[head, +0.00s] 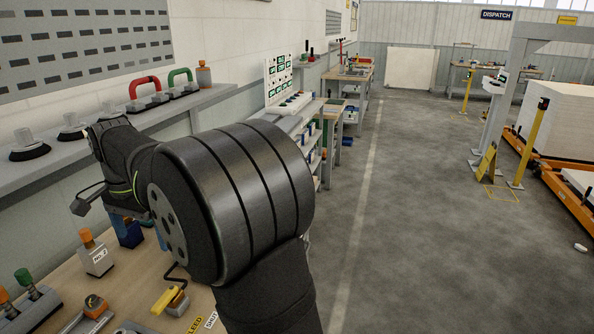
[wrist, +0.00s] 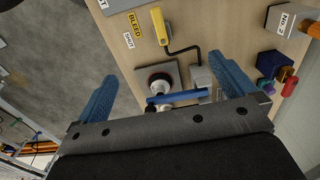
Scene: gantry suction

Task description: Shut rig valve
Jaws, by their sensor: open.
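In the wrist view, a blue bar-shaped handle (wrist: 178,97) lies across pale metal fittings on the wooden bench top. It looks like the valve's lever, but I cannot be sure. A round white and dark fitting with a reddish centre (wrist: 160,82) sits beside it on a grey plate (wrist: 143,75). Labels reading BLEED (wrist: 134,23) and SHUT (wrist: 129,41) are on the bench. My gripper (wrist: 165,69) is open, with its blue fingers wide apart on either side of the handle and fitting. Nothing shows between its fingertips in grip. In the head view my arm hides the valve area.
A yellow handle (wrist: 160,25) on a black cable lies close to the fittings. A white No.2 box (head: 95,258) and a blue block (head: 130,236) stand on the bench. A shelf (head: 60,170) with suction cups runs along the wall.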

